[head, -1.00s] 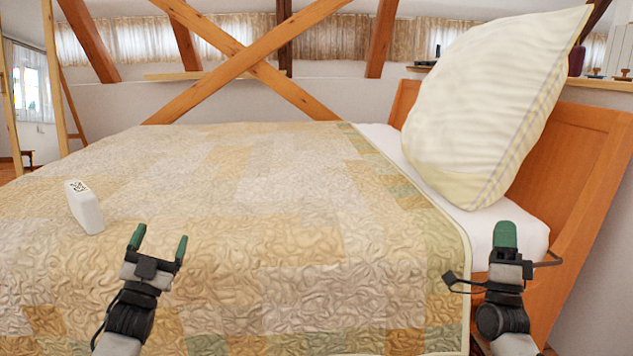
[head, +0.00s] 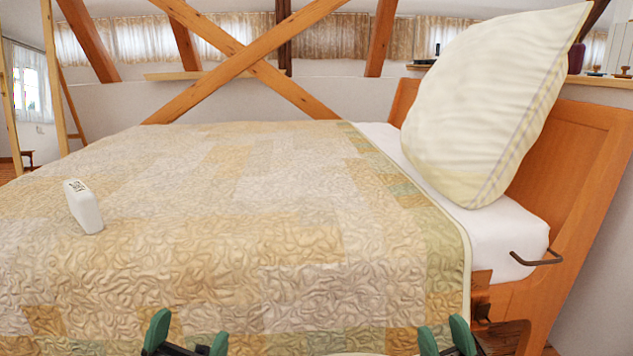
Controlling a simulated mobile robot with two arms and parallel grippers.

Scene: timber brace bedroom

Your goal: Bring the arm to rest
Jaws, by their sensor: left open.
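My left gripper (head: 188,337) is at the bottom edge of the head view, with green fingertips spread apart and nothing between them. My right gripper (head: 445,337) is at the bottom edge right of centre, its green fingertips apart and empty. Both grippers show in front of the near side of the bed, and only their finger ends are visible. My arms are out of view below.
A bed with a patchwork quilt (head: 230,230) fills the middle. A pillow (head: 480,110) leans at the wooden headboard (head: 580,150). A dark hook-shaped bar (head: 535,259) juts out at right.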

